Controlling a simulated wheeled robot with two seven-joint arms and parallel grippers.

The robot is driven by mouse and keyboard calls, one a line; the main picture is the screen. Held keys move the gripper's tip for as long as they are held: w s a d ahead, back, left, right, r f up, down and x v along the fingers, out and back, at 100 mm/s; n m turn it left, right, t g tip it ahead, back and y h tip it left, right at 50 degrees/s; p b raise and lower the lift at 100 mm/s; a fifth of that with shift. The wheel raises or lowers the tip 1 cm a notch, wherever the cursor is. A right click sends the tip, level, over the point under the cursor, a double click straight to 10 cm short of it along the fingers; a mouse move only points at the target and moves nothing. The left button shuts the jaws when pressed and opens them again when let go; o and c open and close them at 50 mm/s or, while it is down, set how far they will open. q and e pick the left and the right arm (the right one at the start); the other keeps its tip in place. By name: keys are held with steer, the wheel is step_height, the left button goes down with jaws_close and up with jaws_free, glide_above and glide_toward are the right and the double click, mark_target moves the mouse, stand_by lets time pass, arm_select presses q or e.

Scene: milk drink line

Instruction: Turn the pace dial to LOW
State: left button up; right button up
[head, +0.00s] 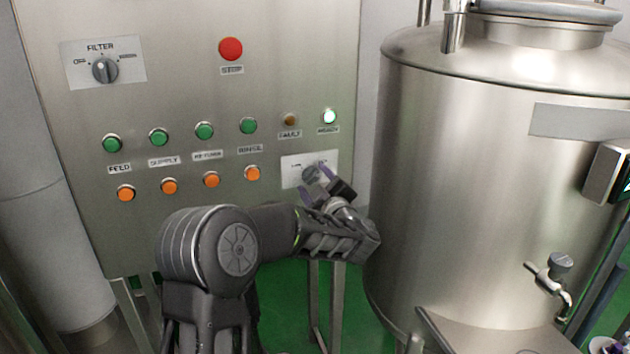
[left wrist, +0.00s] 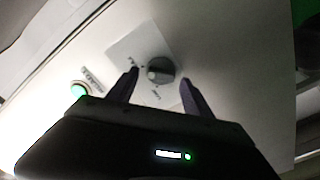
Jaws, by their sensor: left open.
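The pace dial (head: 311,174) is a grey round knob on a white plate (head: 290,172) at the lower right of the steel panel. My left gripper (head: 322,186) is open in front of the plate and partly covers it. In the left wrist view the dial (left wrist: 160,70) sits beyond the two dark fingertips of the left gripper (left wrist: 160,80), roughly between them. I cannot tell whether either finger touches it. The plate's lettering is too small to read, so the dial's setting is unclear. My right gripper is not in view.
The panel also bears a FILTER dial (head: 105,69), a red STOP button (head: 231,49), green buttons (head: 204,131), orange buttons (head: 211,180) and a lit READY lamp (head: 329,116). A large steel tank (head: 480,190) stands close to the right of my left gripper.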

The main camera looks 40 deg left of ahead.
arm_select(q)
steer(key=shift+c, duration=0.3)
jaws_close()
stand_by(0.3)
steer(key=shift+f+n+b, duration=0.25)
steer(key=shift+n+b, duration=0.15)
steer(key=shift+b, duration=0.5)
steer(key=n+b, duration=0.2)
steer(key=b, duration=0.1)
steer(key=n+b, duration=0.2)
steer(key=b, duration=0.2)
steer(key=n+b, duration=0.3)
steer(key=b, duration=0.1)
steer(key=shift+s+f, duration=0.1)
steer(key=shift+f, duration=0.25)
steer(key=n+b, duration=0.7)
steer(key=b, duration=0.1)
steer(key=shift+f+b, duration=0.1)
steer(key=shift+b, duration=0.25)
steer(key=shift+r+n+b, duration=0.2)
steer(key=shift+n+b, duration=1.15)
steer(key=shift+n, duration=0.35)
